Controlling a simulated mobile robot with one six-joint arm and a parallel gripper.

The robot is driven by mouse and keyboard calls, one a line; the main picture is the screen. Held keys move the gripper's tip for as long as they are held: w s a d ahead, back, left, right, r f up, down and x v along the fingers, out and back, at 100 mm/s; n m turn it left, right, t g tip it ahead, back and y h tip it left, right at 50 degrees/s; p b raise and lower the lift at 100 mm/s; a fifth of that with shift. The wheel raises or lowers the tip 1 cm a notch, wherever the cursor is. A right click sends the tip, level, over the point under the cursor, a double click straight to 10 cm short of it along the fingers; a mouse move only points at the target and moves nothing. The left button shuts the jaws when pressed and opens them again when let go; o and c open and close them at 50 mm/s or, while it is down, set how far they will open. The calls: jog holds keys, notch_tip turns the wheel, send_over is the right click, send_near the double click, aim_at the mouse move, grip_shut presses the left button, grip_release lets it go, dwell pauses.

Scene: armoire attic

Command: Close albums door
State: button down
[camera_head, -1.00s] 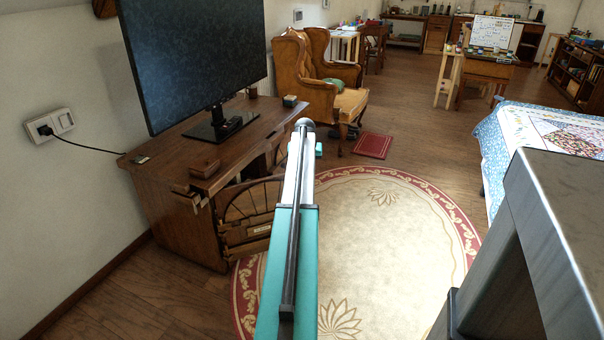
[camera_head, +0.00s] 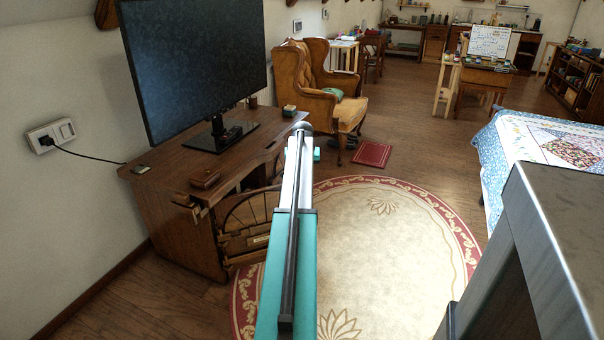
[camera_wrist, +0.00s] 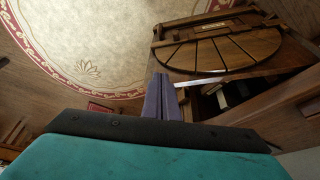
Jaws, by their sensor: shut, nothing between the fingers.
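The albums door appears to be the wooden door with fan-like slats and a small label plate (camera_head: 250,213), low on the front of the TV cabinet (camera_head: 165,195). In the wrist view the door (camera_wrist: 225,50) stands out from the cabinet, with a dark opening behind it holding pale and dark items. My gripper (camera_wrist: 163,80) is shut and empty, its fingertips beside the door's near left edge in the picture. I cannot tell whether they touch it.
A television (camera_head: 195,65) stands on the cabinet. A round cream rug with a red border (camera_head: 400,230) covers clear floor to the right. An armchair (camera_head: 325,85) and small red mat (camera_head: 372,154) lie beyond. A bed (camera_head: 550,140) is at right.

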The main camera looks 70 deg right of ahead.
jog(key=w+a+f+n+y+p, duration=0.1)
jog(key=w+a+f+n+p, duration=0.1)
jog(key=w+a+f, duration=0.7)
jog(key=w+a+f+n+y+p, duration=0.1)
jog(key=w+a+f+p, duration=0.2)
jog(key=a, duration=1.1)
jog(key=w+a+f+n+y, duration=0.2)
jog(key=w+a+f, duration=0.5)
jog(key=a, duration=0.4)
jog(key=a+f+n+g+p, duration=0.1)
jog(key=a+f+p, duration=0.15)
jog(key=a, duration=0.95)
jog(key=a+f+n+g+p, duration=0.15)
jog(key=a+f, duration=0.25)
jog(key=a, duration=0.8)
jog(key=s+a+f+n+g+y+p, duration=0.15)
jog(key=s+a, duration=0.35)
jog(key=a, duration=0.8)
jog(key=s+a+n+g+h+p, duration=0.1)
jog(key=s+a+n+g+p, duration=0.2)
jog(key=s+a, duration=1.2)
jog(key=s+n+p, duration=0.1)
jog(key=s, duration=0.2)
jog(key=shift+a+n, duration=0.3)
jog(key=shift+n, duration=0.1)
jog(key=shift+s+f, duration=0.1)
